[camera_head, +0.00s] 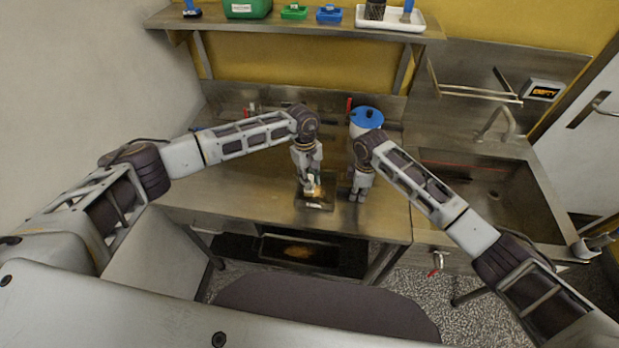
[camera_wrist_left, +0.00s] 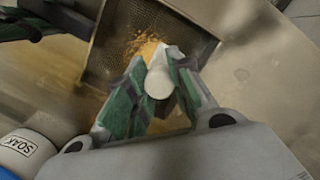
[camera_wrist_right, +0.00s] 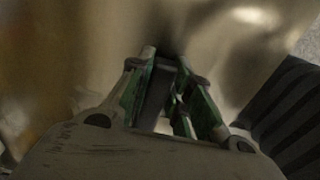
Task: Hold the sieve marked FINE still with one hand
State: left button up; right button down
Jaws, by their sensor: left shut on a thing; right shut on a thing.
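A dark mesh sieve (camera_head: 328,190) lies flat near the front edge of the steel bench, with orange crumbs on its mesh (camera_wrist_left: 115,45) in the left wrist view. A small label on its front edge is too small to read. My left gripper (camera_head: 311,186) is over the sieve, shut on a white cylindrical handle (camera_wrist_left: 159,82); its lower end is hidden. My right gripper (camera_head: 357,195) is just right of the sieve, shut on a dark bar (camera_wrist_right: 157,92). The bar looks like the sieve's handle, but the join is not clear.
A white tub marked SOAK (camera_wrist_left: 22,150) with a blue lid (camera_head: 367,117) stands behind my right gripper. A sink (camera_head: 490,195) is on the right. A shelf (camera_head: 290,30) with bins and a white tray is above.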

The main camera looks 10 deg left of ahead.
pick_arm(q)
jog(key=shift+d, duration=0.15)
jog(key=shift+d, duration=0.85)
jog(key=shift+d, duration=0.1)
jog(key=shift+d+f, duration=0.1)
jog(key=shift+d, duration=0.8)
jog(key=shift+a, duration=0.2)
jog(key=shift+a, duration=0.9)
jog(key=shift+a, duration=0.95)
